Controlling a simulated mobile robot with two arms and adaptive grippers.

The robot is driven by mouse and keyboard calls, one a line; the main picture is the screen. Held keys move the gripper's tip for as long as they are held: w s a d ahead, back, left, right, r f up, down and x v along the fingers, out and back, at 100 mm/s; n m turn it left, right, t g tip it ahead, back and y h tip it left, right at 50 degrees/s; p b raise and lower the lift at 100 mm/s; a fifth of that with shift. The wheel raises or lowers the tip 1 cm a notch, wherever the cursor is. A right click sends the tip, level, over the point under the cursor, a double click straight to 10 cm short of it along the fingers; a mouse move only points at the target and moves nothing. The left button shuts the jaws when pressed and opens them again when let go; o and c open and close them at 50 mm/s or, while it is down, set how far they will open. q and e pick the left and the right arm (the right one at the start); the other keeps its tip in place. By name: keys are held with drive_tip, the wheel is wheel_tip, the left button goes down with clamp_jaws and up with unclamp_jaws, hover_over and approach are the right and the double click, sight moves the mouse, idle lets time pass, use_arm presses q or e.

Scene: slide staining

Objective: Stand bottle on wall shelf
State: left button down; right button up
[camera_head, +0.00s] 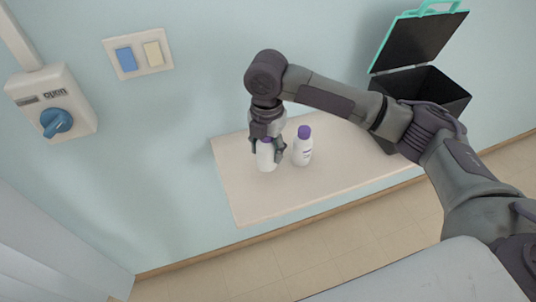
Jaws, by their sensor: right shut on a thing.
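My right gripper (267,148) points down and is shut on a white bottle (266,159) with a purple cap. The bottle is upright over the left part of the pale wall shelf (248,205). I cannot tell whether its base touches the shelf. A second white bottle (302,151) with a purple cap stands just right of the held one, with a small gap between them. The gripper fingers hide part of the held bottle's top. My left gripper is not in view.
A black box with an open teal-edged lid (421,40) is on the right side of the shelf, behind my right arm. A switch panel (138,53) and a box with a blue knob (57,122) are on the wall. The shelf's front left is clear.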

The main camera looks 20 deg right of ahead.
sight(268, 158)
drive_tip(key=shift+f+p, duration=0.3)
drive_tip(key=shift+f, duration=1.35)
drive_tip(key=shift+f, duration=0.1)
drive_tip(key=o, duration=1.3)
drive_tip(key=shift+c, duration=0.2)
wheel_tip(268, 158, up, 12)
drive_tip(key=shift+r+b, duration=0.15)
drive_tip(key=shift+b, duration=0.95)
